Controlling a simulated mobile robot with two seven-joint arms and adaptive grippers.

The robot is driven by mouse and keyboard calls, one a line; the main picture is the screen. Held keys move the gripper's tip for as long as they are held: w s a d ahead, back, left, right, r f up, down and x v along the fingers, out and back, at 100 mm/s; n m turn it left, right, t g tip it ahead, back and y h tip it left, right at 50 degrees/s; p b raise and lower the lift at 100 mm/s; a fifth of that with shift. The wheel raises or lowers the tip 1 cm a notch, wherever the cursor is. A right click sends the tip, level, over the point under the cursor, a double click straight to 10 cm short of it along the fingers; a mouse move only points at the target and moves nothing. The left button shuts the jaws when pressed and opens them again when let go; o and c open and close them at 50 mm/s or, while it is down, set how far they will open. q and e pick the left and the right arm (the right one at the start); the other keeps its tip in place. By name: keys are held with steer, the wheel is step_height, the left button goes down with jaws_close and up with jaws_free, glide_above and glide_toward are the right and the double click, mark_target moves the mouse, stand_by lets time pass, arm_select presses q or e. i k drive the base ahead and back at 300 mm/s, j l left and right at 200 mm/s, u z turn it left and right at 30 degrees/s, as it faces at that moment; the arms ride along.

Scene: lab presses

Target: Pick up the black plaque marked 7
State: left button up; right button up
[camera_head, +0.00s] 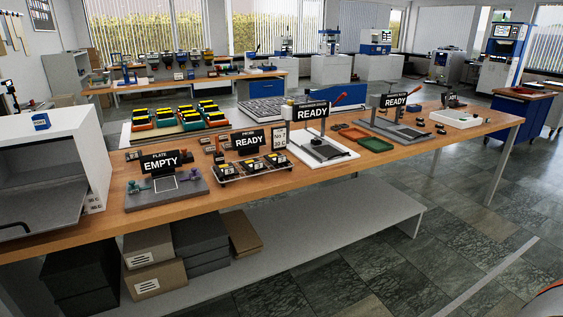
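Neither of my grippers shows in the head view.
The wooden bench (330,178) crosses the view. A plate fixture (192,187) stands by an EMPTY sign (161,162). Two more stations carry READY signs (312,114). A white open cabinet (88,150) stands left. The floor in front is clear at right.

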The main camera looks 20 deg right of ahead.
mark_target(276, 156)
steer(key=i+l+z, duration=0.35)
steer(key=i+l, duration=0.2)
steer(key=l, duration=0.15)
steer(key=i+l+z, duration=0.3)
steer(key=i+l, duration=0.25)
steer(key=i, duration=0.05)
